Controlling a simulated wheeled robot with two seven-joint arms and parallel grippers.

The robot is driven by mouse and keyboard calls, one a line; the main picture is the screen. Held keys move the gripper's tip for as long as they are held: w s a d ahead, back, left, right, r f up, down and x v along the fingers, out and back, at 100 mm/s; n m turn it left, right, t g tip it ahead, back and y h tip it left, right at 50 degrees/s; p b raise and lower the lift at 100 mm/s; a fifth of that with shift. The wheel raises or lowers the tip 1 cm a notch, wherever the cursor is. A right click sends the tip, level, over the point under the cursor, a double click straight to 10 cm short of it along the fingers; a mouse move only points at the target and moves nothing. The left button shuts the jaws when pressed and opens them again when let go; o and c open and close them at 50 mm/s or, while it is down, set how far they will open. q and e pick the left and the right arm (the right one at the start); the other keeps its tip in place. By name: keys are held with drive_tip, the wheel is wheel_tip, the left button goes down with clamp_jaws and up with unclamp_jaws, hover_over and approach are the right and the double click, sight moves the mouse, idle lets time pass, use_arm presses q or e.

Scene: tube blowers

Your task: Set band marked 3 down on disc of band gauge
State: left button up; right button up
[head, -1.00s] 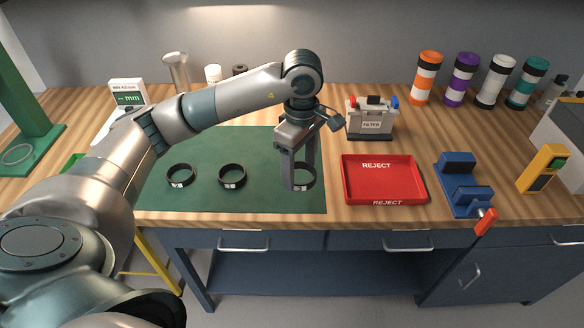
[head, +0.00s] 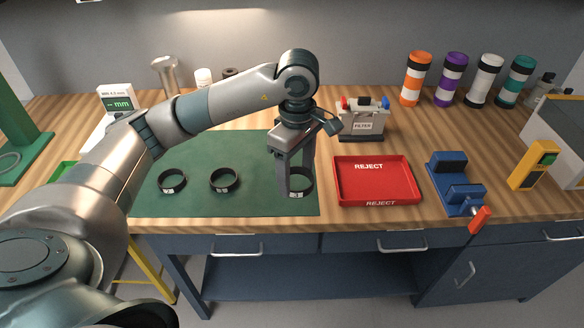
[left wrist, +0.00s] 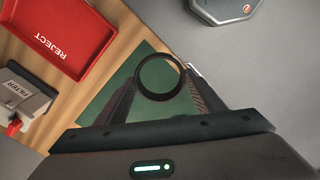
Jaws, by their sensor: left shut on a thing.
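My left gripper (head: 293,186) is at the right part of the green mat, pointing down and shut on a black band (head: 305,190). This band carries a small white label; its figure is too small to read surely. In the left wrist view the band (left wrist: 139,80) shows as a ring between the fingertips. I cannot tell whether it touches the mat. The band gauge (head: 117,103), a white unit with a green "-- mm" display, stands at the back left. Its disc is not clearly visible; my left arm covers much of that area. My right gripper is not in view.
Two more black bands, one left (head: 172,182) and one middle (head: 224,181), lie on the green mat (head: 255,205). A red reject tray (head: 338,196) and a blue fixture (head: 452,185) stand to the right. A filter box (head: 362,122) is behind. A green stand (head: 25,135) is far left.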

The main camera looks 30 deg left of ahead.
use_arm(q)
drive_tip(key=s+d+f+m, duration=0.1)
drive_tip(key=s+d+m, duration=0.5)
drive_tip(key=m, duration=1.1)
drive_tip(key=shift+s+f, duration=0.2)
drive_tip(key=shift+f, duration=0.2)
drive_tip(key=shift+a, duration=0.15)
